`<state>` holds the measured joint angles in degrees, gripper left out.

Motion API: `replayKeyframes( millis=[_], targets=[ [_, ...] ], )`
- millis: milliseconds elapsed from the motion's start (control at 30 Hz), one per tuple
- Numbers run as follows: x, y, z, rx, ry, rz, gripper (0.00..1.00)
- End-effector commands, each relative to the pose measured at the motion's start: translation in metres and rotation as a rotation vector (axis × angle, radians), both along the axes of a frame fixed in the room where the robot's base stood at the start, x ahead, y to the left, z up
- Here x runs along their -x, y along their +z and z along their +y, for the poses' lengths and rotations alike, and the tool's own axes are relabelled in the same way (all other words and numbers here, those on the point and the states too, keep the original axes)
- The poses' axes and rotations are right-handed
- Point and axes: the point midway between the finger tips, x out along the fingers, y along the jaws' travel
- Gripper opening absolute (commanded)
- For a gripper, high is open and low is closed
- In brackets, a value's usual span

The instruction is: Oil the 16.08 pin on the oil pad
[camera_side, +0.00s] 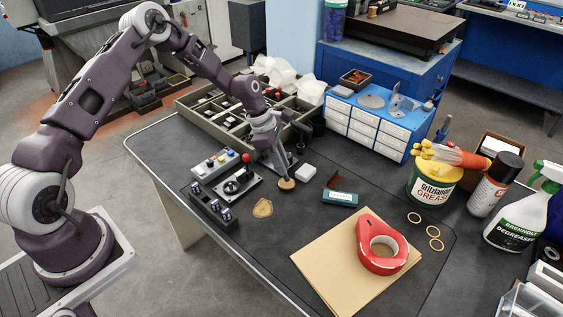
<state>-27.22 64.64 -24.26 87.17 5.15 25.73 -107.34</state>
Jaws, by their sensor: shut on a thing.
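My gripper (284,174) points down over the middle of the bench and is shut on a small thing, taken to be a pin. The fingers mostly hide it, and no size marking can be read. Right below the fingertips is a small round tan pad (287,184), which may be the oil pad. I cannot tell whether the held thing touches it. A flat, irregular tan piece (263,208) lies apart from it, nearer the front edge.
Control boxes with knobs (237,186) stand left of my gripper, and a divided tray (205,115) is behind. A white block (305,172) and a teal box (340,199) lie close on the right. A red tape roll (366,234) sits on brown sheets (325,265).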

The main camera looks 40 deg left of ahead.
Motion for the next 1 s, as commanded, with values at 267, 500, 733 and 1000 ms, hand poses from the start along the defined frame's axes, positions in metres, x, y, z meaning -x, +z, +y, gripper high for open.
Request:
replayKeyframes(
  millis=[267, 500, 733, 1000],
  targets=[
    [-0.0003, -0.0033, 0.0, 0.0, 0.0, -0.001, 0.0],
    [-0.0004, -0.0061, 0.0, 0.0, 0.0, -0.001, 0.0],
    [-0.0003, -0.0077, 0.0, -0.001, -0.001, -0.001, 0.0],
    [0.0, -0.0078, -0.0001, 0.0, 0.0, 0.0, 0.0]
  ],
)
